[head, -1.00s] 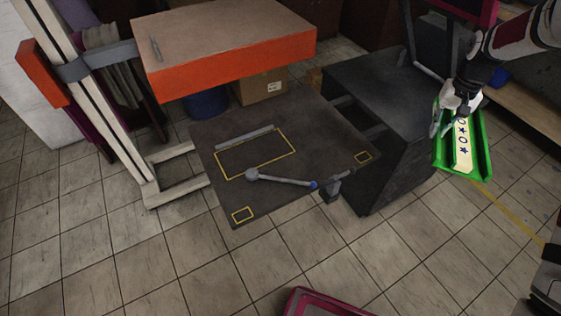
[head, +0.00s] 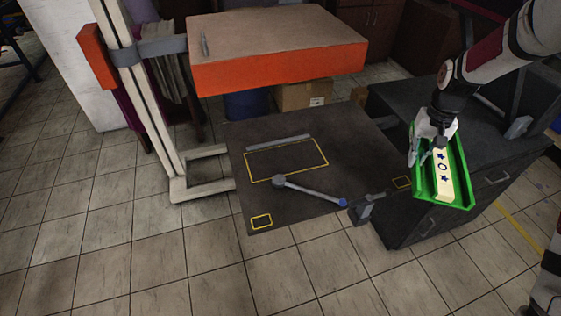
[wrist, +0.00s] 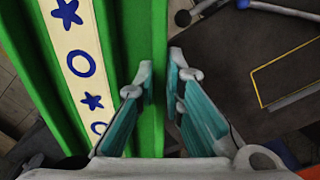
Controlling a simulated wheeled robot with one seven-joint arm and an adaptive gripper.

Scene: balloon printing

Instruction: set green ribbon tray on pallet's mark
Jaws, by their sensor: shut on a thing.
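The green ribbon tray (head: 457,158) hangs in the air at the right of the head view, holding a cream ribbon strip (head: 443,178) with blue stars and circles. My gripper (head: 420,152) is shut on the tray's left side wall. In the wrist view the fingers (wrist: 158,85) stand on both sides of that green wall (wrist: 153,45). The pallet (head: 345,165) is a dark flat board to the left of the tray. A large yellow outlined rectangle (head: 248,172) marks it, with smaller yellow outlines (head: 261,221) at its near-left and right corners (head: 402,182).
A grey lever arm (head: 310,190) with a blue end lies over the pallet's front, and a grey bar (head: 278,142) lies behind the large mark. An orange-sided press head (head: 280,68) overhangs the back. A dark cabinet (head: 430,225) stands beneath the tray.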

